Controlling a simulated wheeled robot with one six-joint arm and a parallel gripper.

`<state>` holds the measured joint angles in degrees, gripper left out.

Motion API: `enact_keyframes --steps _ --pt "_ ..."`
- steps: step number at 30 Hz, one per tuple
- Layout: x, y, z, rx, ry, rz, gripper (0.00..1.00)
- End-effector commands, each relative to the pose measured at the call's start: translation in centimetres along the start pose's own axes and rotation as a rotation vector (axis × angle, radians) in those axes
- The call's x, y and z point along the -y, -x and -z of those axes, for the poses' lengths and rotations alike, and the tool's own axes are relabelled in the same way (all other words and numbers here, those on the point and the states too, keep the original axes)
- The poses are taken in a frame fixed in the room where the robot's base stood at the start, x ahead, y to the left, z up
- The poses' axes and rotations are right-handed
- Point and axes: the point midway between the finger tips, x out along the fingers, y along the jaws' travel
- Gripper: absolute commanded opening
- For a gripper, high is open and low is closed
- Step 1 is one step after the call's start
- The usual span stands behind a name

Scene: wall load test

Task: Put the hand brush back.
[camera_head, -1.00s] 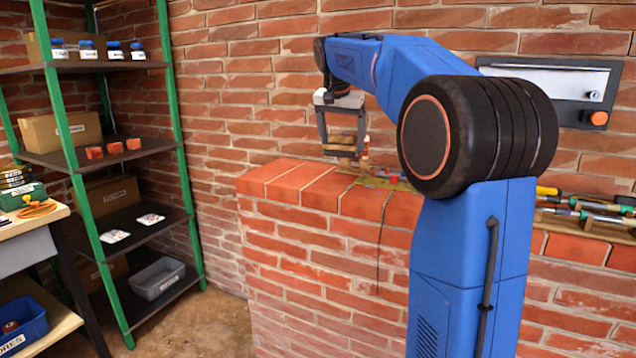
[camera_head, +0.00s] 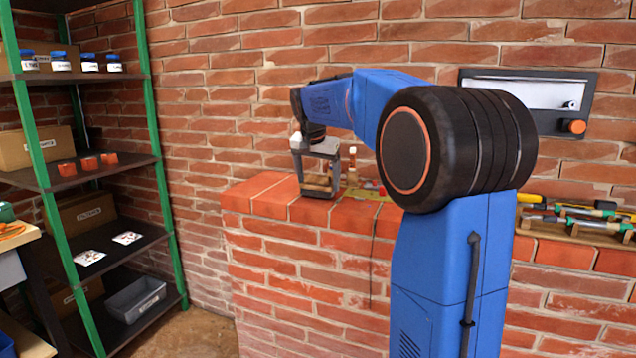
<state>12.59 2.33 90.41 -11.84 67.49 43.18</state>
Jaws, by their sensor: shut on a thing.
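My gripper (camera_head: 318,190) is at the end of my blue arm, low over the left part of the brick ledge (camera_head: 268,204). It is shut on the hand brush (camera_head: 318,183), a small wooden-coloured piece between its fingers. The brush is close to the ledge top; I cannot tell whether it touches. Much of the brush is hidden by the fingers.
A tool rack (camera_head: 580,222) holds several tools at right. A wall panel (camera_head: 528,100) hangs above. A green-framed shelf (camera_head: 75,175) stands left.

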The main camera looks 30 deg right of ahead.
Motion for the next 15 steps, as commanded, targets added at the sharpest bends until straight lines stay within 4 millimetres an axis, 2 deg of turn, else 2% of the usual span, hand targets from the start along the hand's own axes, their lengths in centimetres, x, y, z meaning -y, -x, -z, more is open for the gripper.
enact_keyframes --steps 3,13,14,15 --pt "-0.07 -0.61 -0.28 0.000 0.000 0.000 0.49" --pt "-0.08 -0.83 -0.35 -0.001 0.000 0.000 0.49" --pt "-0.07 -0.81 -0.34 -0.001 0.000 0.000 0.89" --pt "-0.07 -0.80 -0.33 -0.001 0.000 0.000 0.98"
